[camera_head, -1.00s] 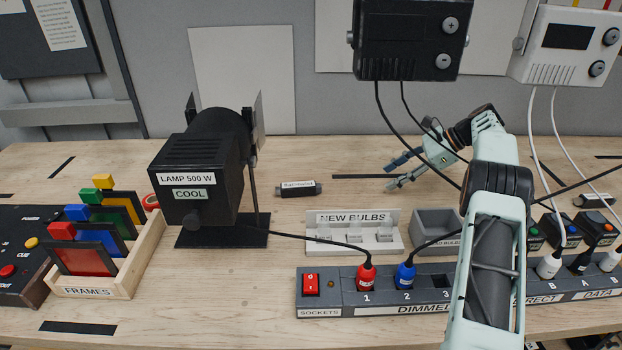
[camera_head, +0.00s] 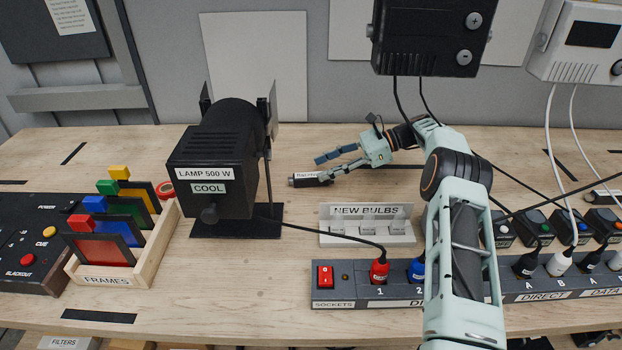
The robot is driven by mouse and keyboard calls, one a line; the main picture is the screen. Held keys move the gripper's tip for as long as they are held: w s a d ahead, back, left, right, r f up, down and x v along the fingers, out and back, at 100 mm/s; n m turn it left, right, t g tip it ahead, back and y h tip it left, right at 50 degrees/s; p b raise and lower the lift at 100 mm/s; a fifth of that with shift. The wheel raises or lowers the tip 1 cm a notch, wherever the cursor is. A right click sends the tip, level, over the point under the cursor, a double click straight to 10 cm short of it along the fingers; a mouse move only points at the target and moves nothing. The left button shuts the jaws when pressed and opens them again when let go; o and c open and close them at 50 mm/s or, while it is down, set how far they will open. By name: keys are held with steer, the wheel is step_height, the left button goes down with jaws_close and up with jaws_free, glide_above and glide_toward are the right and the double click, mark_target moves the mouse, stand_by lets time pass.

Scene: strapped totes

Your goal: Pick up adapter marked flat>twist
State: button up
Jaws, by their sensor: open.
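A small dark cylinder with a white label (camera_head: 306,180) lies on the bench right of the lamp. Its label is too small to read for certain, so I cannot confirm the flat>twist marking. My gripper (camera_head: 321,168) is open, its fingers pointing left. The lower finger overlaps the cylinder's right end in the picture, and the upper finger is above and behind it. I cannot tell whether they touch.
The black lamp (camera_head: 212,160) stands close left of the cylinder, its cable running to the socket strip (camera_head: 345,303). The NEW BULBS holder (camera_head: 338,226) is in front. The frames rack (camera_head: 150,250) is at left. Cables hang from the black wall box (camera_head: 425,35) behind my arm.

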mark_target(309, 175)
steer(key=shift+s+p+x, duration=0.2)
steer(key=shift+p+x, duration=0.1)
steer(key=shift+x, duration=0.8)
steer(key=shift+s+p+x, duration=0.25)
steer(key=shift+x, duration=0.9)
steer(key=shift+a+f, duration=0.3)
steer(key=shift+a, duration=0.05)
jaws_close()
